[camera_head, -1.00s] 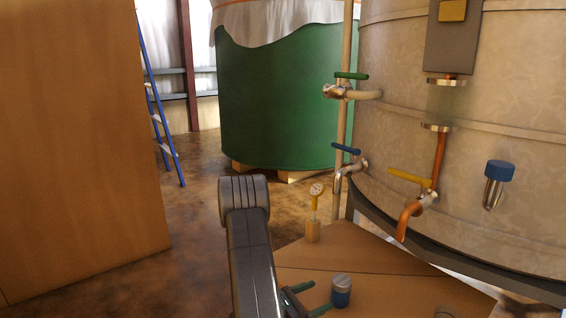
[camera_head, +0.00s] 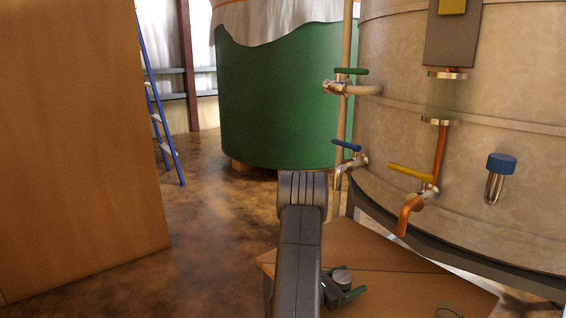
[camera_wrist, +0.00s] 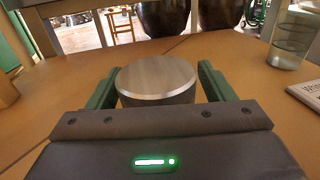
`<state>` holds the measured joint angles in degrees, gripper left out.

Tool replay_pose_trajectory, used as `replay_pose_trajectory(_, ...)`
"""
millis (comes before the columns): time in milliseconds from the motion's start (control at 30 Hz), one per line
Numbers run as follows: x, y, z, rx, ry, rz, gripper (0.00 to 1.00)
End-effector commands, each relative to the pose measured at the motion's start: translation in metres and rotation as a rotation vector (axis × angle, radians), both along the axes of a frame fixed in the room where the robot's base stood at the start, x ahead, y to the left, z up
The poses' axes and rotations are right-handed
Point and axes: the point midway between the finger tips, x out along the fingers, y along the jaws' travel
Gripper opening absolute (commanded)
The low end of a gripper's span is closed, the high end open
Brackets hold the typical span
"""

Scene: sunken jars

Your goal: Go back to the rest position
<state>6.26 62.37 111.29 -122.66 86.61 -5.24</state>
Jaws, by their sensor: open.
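My gripper (camera_head: 345,292) is low over the wooden table, at the end of my dark arm. In the wrist view its two green fingers (camera_wrist: 157,72) are spread apart. A jar with a round grey metal lid (camera_wrist: 157,78) stands upright between or just beyond the fingers, with a gap on each side. The lid also shows in the head view (camera_head: 342,277), beside my arm; the jar's body is mostly hidden by the gripper there.
The wooden table (camera_head: 430,275) stands below a large metal tank (camera_head: 430,110) with several taps. A clear glass jar (camera_wrist: 290,40) and a printed card (camera_wrist: 306,88) are at the wrist view's right. A green vat (camera_head: 275,100), a wooden panel (camera_head: 75,150) and a blue ladder (camera_head: 160,110) stand around open floor.

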Motion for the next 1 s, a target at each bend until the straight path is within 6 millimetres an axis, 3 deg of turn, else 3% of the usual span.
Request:
replay_pose_trajectory(33,0.0,0.003,0.018,0.0,-0.002,0.004,0.75)
replay_pose_trajectory(500,0.0,0.003,0.109,0.0,-0.002,0.003,0.75)
replay_pose_trajectory(1000,0.01,0.029,0.14,0.005,0.003,0.032,0.75)
